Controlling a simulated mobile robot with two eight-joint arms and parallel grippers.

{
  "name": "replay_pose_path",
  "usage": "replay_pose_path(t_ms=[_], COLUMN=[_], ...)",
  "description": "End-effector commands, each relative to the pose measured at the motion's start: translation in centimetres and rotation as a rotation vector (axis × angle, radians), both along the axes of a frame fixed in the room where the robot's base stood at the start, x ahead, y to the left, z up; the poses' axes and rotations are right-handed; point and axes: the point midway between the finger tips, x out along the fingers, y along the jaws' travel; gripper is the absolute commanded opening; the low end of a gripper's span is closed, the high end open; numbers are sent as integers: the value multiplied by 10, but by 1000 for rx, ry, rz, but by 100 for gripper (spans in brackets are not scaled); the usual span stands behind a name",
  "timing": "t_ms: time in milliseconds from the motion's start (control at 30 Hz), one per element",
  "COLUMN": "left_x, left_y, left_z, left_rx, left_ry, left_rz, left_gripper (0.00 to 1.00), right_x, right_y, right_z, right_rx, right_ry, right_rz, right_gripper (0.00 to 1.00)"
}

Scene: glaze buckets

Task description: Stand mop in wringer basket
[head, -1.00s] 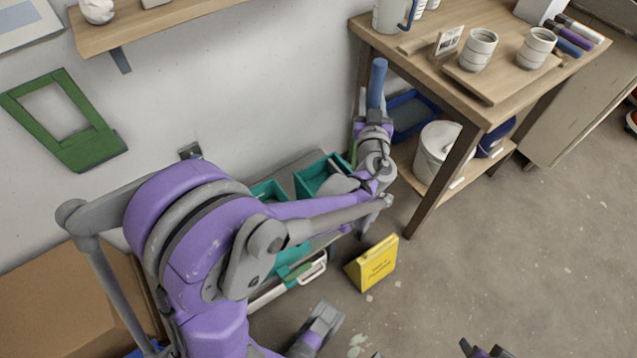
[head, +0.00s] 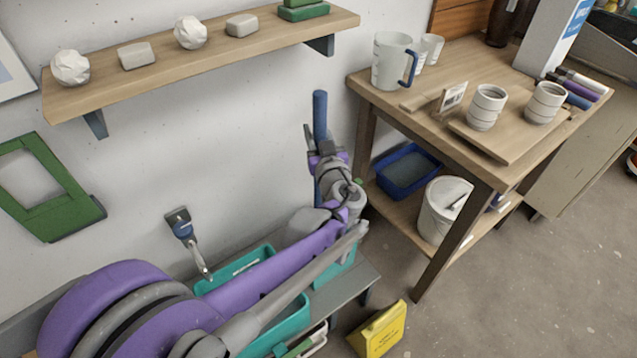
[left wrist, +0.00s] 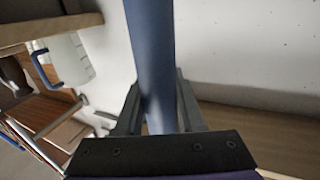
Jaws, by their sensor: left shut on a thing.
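The mop's blue handle (head: 320,115) stands nearly upright in front of the white wall, left of the wooden table. My left gripper (head: 322,158) is shut around the handle, below its top end. In the left wrist view the handle (left wrist: 150,55) runs up between the two fingers of my left gripper (left wrist: 155,112). The mop's head is hidden behind my arm. I cannot make out a wringer basket. My right gripper is not in view.
Teal bins (head: 235,268) stand on a low bench below my left arm. The wooden table (head: 390,105) holds a pitcher (head: 393,62) and cups. Its lower shelf holds a blue tub (head: 407,165) and a white bucket (head: 437,210). A yellow sign (head: 378,330) stands on the floor.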

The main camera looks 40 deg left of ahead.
Motion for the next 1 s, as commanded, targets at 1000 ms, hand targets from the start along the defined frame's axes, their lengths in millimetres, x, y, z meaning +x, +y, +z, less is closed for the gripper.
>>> replay_pose_path(t_ms=[1000], left_x=[0], left_y=[0], left_z=[-111], left_rx=[1], left_ry=[-1], left_rz=[0], left_gripper=[0], right_x=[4], right_y=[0], right_z=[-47], right_rx=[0], right_ry=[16], right_rz=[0], right_gripper=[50])
